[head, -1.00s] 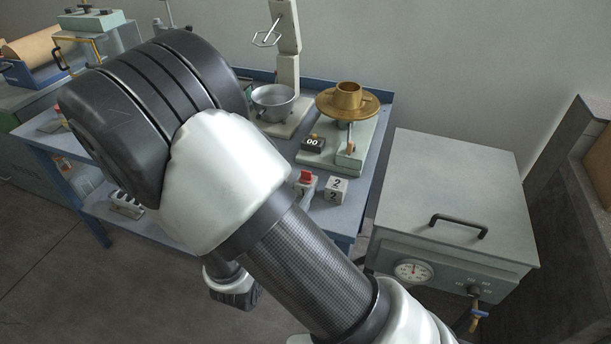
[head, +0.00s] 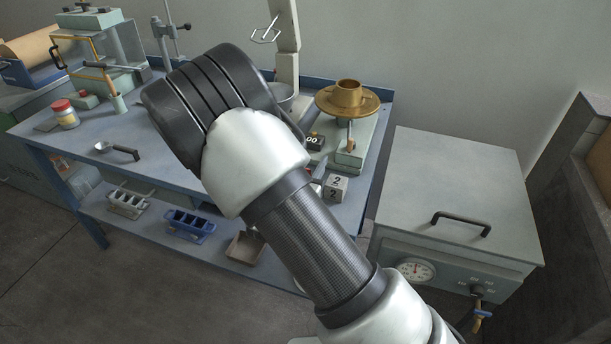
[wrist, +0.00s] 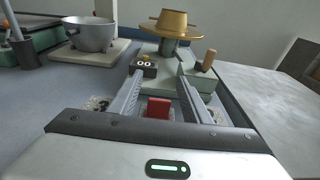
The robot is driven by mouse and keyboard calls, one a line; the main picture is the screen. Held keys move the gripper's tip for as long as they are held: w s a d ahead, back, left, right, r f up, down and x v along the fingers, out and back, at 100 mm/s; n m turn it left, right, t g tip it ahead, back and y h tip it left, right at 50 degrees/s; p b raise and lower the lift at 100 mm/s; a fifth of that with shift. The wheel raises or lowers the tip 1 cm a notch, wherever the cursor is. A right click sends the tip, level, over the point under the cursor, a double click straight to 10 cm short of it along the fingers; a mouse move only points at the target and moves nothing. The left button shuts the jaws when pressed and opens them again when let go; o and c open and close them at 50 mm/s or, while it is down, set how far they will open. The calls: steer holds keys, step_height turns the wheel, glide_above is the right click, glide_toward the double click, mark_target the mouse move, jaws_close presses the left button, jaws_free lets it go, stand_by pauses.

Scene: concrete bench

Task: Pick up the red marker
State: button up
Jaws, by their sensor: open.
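The red marker (wrist: 158,108) shows in the wrist view as a small red block low in the middle, between the two fingers of my gripper (wrist: 161,79). The fingers are open, one on each side of it, and I see no contact. Its lower part is hidden by the gripper body.
Behind are a small counter box (wrist: 144,66), a pale green stand with a brass dish (wrist: 174,24), and a grey pot (wrist: 90,34). A grey cabinet (head: 450,180) stands right.

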steer(key=shift+w, duration=0.1)
jaws_close()
stand_by(0.3)
